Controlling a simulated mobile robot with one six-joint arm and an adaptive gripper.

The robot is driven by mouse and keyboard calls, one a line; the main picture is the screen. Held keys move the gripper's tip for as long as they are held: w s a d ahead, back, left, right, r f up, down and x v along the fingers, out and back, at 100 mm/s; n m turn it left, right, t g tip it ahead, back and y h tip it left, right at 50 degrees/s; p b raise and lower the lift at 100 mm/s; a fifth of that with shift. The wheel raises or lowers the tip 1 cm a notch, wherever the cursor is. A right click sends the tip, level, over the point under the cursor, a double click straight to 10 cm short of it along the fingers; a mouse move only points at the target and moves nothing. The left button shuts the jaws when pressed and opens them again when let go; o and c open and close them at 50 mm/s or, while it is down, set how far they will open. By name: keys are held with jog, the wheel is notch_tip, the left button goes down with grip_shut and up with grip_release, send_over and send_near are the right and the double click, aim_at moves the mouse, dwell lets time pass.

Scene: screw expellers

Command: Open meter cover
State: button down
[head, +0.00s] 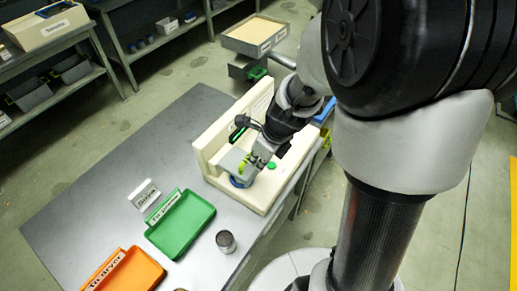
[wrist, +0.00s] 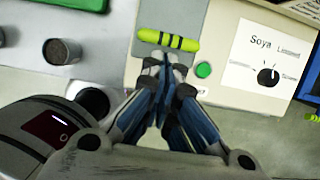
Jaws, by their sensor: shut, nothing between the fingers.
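The meter cover (head: 232,161) looks like a grey flap on the cream machine (head: 207,150) in the head view. It carries a yellow-green handle with black bands (wrist: 168,40), upper middle in the wrist view; the handle also shows in the head view (head: 243,168). My gripper (wrist: 160,62) is shut and empty, with its fingertips together just below the handle in the wrist view. Whether the fingertips touch the handle or the cover I cannot tell. In the head view my gripper (head: 258,163) is beside the handle and partly hides the machine.
A green button (wrist: 204,70) and a "Soya" panel with a black knob (wrist: 268,77) lie right of my gripper. A metal cup (head: 226,241), green tray (head: 181,226) and orange tray (head: 134,274) stand on the grey table (head: 100,190), whose far left is clear.

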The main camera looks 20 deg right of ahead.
aim_at(252, 170)
jog(key=shift+b+x, duration=0.6)
jog(key=shift+x, duration=1)
jog(key=shift+r+p, duration=0.2)
jog(key=shift+p, duration=0.2)
